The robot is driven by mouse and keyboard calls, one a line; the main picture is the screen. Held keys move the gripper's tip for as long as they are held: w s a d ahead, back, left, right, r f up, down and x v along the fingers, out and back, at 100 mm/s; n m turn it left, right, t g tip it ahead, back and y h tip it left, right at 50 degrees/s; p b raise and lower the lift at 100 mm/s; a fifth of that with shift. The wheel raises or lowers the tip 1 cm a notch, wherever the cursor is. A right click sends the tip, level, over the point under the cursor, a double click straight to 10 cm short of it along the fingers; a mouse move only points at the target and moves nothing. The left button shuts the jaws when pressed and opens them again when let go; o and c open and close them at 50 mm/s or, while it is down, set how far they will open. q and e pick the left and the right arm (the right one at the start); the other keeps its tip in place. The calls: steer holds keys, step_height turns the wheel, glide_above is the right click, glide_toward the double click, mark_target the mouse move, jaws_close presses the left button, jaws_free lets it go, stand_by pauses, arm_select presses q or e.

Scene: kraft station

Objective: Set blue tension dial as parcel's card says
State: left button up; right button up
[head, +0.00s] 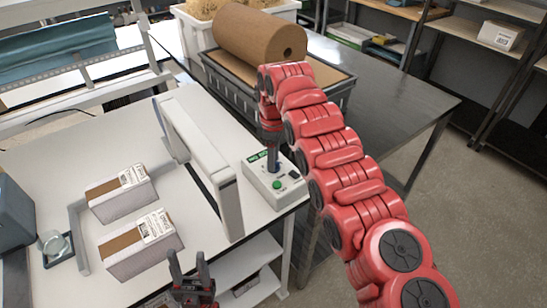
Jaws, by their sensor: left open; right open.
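A pale control box (262,189) sits at the right front corner of the white table, with a green button, a black switch and a green label on top. My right gripper (272,164) points straight down onto this box, and its fingers hide the spot under them. I cannot make out the blue dial, or whether the fingers touch it. Two brown parcels (108,206) (125,262) with white printed labels lie on the table at left; the print is too small to read. My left gripper (187,263) is open and empty at the bottom, beside the nearer parcel.
A white upright panel (205,170) stands between the parcels and the control box. A big brown paper roll (258,34) rests on a dark machine behind. A small clear round container (53,243) is at the left edge. The steel table at right is mostly bare.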

steer(key=shift+r, duration=0.3)
step_height(320, 180, up, 2)
steer(key=shift+a+r, duration=0.1)
step_height(320, 180, up, 15)
steer(key=p, duration=1.4)
steer(key=shift+f, duration=0.2)
steer(key=shift+s, duration=0.15)
